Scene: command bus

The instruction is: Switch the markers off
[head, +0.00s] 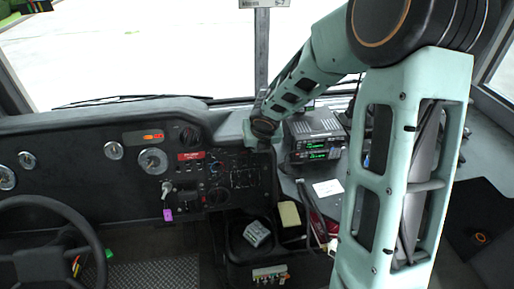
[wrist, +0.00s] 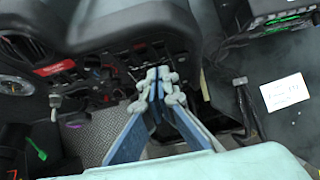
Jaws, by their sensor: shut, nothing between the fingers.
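The black dashboard switch panel (head: 240,180) is in the middle of the head view, with rows of small switches and knobs. In the wrist view the panel (wrist: 118,72) lies behind and left of my gripper. I cannot read which switch is for the markers, nor its position. My gripper (wrist: 158,84) has blue fingers with grey tips, close together and empty. The tips appear in front of the right part of the panel; I cannot tell whether they touch it. In the head view the end of my arm is over the panel's upper right, and the fingers are not clear.
The steering wheel (head: 45,245) is at the lower left. Radios (head: 318,140) with green displays sit right of the panel, near a white card (head: 328,188). A lever with a grey knob (head: 168,188) sticks out left. A tray below holds a grey box (head: 257,233).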

